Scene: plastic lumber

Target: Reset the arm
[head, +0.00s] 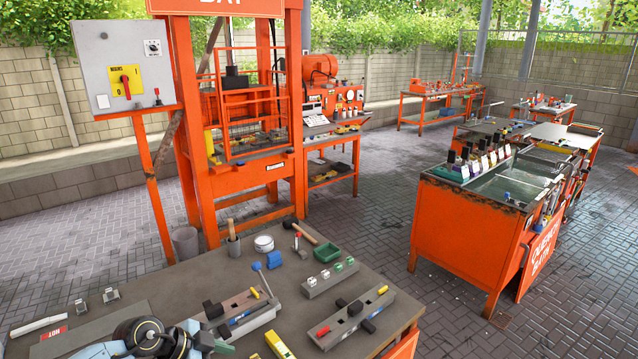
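My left arm (95,350) reaches in from the bottom left, low over the near workbench. Its rounded dark joint hides part of the bench. The dark end of my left gripper (212,339) is beside a grey fixture block (245,318) with a blue-handled lever. The fingers are too small and too overlapped to tell whether they are open or shut, or whether they touch the block. My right arm and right gripper are not in view.
The near workbench (200,275) also holds a second grey fixture (350,318), a green tray (327,252), a white round tin (263,243), a hammer (305,234) and a yellow tool (278,345). An orange press frame (185,130) stands behind. An orange quench tank (455,220) stands right, across open paving.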

